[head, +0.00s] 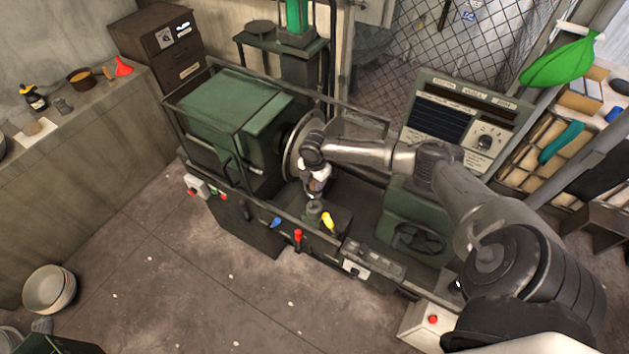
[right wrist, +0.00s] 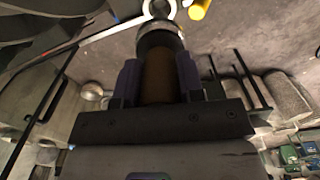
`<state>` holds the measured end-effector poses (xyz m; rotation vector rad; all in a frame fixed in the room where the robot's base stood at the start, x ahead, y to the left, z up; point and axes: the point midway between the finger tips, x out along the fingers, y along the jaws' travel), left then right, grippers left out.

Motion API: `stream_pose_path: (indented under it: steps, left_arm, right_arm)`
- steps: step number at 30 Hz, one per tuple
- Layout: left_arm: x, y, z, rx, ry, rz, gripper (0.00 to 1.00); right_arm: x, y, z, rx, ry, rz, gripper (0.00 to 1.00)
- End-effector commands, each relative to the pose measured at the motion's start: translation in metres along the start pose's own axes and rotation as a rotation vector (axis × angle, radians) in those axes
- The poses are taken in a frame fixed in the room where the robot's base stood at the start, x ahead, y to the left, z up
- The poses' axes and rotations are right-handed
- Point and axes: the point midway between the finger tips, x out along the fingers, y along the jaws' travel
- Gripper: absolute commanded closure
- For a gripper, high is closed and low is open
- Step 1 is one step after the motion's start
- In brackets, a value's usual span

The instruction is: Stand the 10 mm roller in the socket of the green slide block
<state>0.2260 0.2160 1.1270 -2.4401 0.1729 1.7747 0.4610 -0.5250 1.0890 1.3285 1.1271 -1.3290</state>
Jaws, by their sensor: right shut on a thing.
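My right gripper (head: 318,190) reaches in from the right and points down over the front of the green lathe-like machine. In the right wrist view, its two fingers (right wrist: 158,80) are shut on a brown cylinder with a grey metal end, which I take to be the roller (right wrist: 158,72). The green slide block (head: 342,216) is just below the gripper in the head view. A round grey socket (head: 314,207) shows on it, and a pale ring (right wrist: 158,7) shows beyond the roller's end. Whether the roller touches the socket I cannot tell. My left gripper is not in view.
A yellow handle (head: 327,221), a red one (head: 298,235) and a blue one (head: 277,222) stick out at the machine's front. The large round plate (head: 293,150) is close to the left of the gripper. A dark rail runs along the front edge.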

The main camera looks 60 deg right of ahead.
Motion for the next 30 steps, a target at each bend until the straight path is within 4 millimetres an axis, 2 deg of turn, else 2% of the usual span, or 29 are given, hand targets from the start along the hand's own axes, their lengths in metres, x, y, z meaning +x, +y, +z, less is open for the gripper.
stream_pose_path:
  steps: [11, 21, 30]
  left_arm:
    - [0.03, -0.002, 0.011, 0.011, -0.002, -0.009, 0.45]
    - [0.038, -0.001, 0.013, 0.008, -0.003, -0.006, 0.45]
    - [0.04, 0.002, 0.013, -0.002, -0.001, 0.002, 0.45]
  right_arm:
    - [0.029, 0.0, 0.0, 0.0, -0.001, 0.001, 1.0]
    - [0.051, 0.0, 0.0, 0.001, 0.001, 0.001, 1.0]
    - [0.058, 0.001, -0.001, 0.0, 0.002, 0.001, 1.0]
